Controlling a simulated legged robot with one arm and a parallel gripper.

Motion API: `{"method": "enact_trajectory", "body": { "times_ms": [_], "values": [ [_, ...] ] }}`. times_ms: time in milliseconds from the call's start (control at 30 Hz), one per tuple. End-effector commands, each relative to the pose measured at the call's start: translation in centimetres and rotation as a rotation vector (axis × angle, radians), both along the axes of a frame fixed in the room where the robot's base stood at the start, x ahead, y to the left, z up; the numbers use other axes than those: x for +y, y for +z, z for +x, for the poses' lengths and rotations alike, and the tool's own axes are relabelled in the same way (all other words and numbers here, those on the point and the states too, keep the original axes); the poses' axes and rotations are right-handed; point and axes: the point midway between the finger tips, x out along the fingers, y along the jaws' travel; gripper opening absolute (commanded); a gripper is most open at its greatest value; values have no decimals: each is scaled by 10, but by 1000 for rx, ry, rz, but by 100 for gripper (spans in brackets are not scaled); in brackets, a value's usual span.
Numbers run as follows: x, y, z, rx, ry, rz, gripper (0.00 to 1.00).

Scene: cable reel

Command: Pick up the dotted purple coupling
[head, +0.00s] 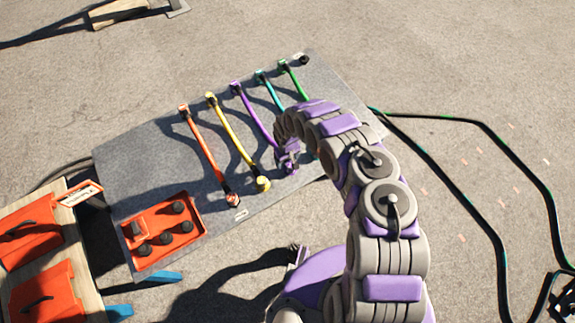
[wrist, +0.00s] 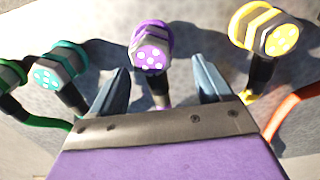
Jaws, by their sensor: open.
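The dotted purple coupling (wrist: 151,47) shows in the wrist view, its light dotted face turned toward the camera and a dark cable below it. My gripper (wrist: 162,82) is open, with one finger on each side of the purple coupling's line. The coupling shows beyond and between the fingertips, and I see no contact. In the head view the purple cable (head: 257,118) runs across the grey table, and its near end is by my gripper (head: 287,160), partly hidden by my arm.
A dotted teal coupling (wrist: 52,73) and a green one (wrist: 10,76) stand left in the wrist view, a yellow one (wrist: 263,32) right. An orange cable (head: 205,148) lies on the grey table (head: 130,165). A red tray (head: 160,232) with black knobs sits at its near left.

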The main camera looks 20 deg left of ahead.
Motion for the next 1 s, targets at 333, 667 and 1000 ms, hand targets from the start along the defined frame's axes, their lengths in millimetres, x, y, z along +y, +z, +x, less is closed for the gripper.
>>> {"method": "enact_trajectory", "body": {
  "times_ms": [333,667,1000],
  "values": [
    [-4,-45,-1,3,-1,-3,79],
    [-3,-45,0,2,-1,-5,68],
    [-6,-43,0,2,-2,-1,36]
  ]
}}
